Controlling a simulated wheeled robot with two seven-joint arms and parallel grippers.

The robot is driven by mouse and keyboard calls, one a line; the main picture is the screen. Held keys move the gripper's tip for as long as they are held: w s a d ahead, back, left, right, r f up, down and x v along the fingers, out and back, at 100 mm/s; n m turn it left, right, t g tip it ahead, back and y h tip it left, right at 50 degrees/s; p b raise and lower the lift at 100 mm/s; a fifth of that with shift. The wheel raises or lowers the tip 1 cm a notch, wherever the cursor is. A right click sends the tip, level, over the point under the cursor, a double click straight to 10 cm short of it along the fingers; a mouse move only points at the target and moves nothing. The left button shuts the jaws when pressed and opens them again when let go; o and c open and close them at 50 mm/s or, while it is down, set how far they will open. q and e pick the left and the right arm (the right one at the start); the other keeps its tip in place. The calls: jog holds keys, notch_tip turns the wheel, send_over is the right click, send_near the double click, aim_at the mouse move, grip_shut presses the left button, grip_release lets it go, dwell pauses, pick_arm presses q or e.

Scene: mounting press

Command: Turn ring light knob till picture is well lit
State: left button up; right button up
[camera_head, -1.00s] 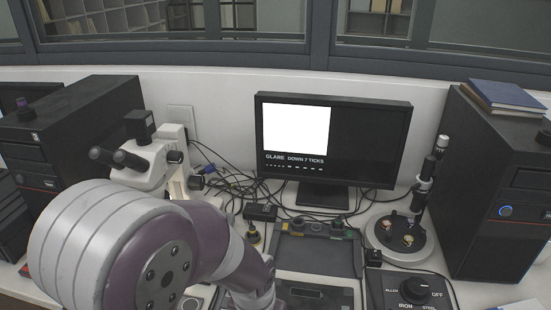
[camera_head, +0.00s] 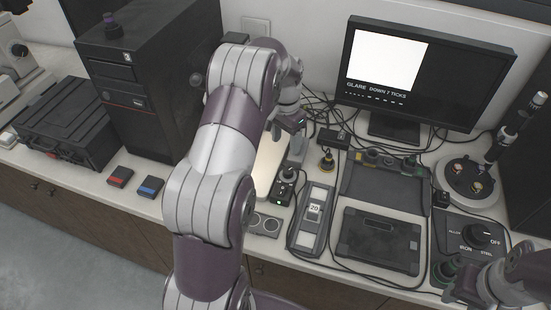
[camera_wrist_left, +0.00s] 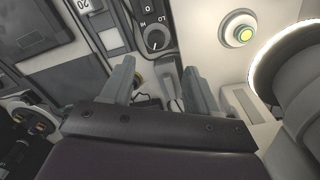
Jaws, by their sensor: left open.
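The monitor (camera_head: 428,75) shows a blank white picture with the words "GLARE DOWN 7 TICKS" below it. A small dark control box (camera_head: 284,187) with a knob stands on the bench below my left gripper (camera_head: 296,127). In the left wrist view the round black knob (camera_wrist_left: 156,40) with a white pointer line lies just beyond the open, empty fingers of my left gripper (camera_wrist_left: 158,82), apart from them. A glowing ring light (camera_wrist_left: 284,58) is at the right of that view. Part of my right arm (camera_head: 510,283) is at the lower right; its fingers are not clear.
A black computer tower (camera_head: 150,85) stands left of my left arm. Cables run behind the control box. A dark tray (camera_head: 385,180), a flat black case (camera_head: 378,240) and a knob panel (camera_head: 475,240) lie to the right. Red and blue small boxes sit on clear bench at left.

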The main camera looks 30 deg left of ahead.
aim_at(288, 170)
pick_arm(q)
jog(key=d+f, duration=0.1)
jog(key=f+p, duration=0.1)
jog(key=f, duration=0.1)
jog(key=shift+d, duration=0.35)
jog(key=f, duration=0.2)
jog(key=f+p, duration=0.1)
jog(key=f, duration=0.2)
jog(key=a+f, duration=0.1)
jog(key=f, duration=0.1)
jog(key=shift+w+f, duration=0.1)
jog(key=shift+f, duration=0.3)
jog(key=shift+d+f, duration=0.3)
jog(key=shift+f, duration=0.2)
jog(key=shift+a, duration=0.1)
jog(key=shift+c, duration=0.9)
jog(key=c, duration=0.9)
pick_arm(e)
jog(key=shift+w+d+r, duration=0.1)
jog(key=shift+d+r, duration=0.1)
jog(key=shift+r, duration=0.4)
jog(key=shift+d+r, duration=0.2)
jog(key=shift+r, duration=0.4)
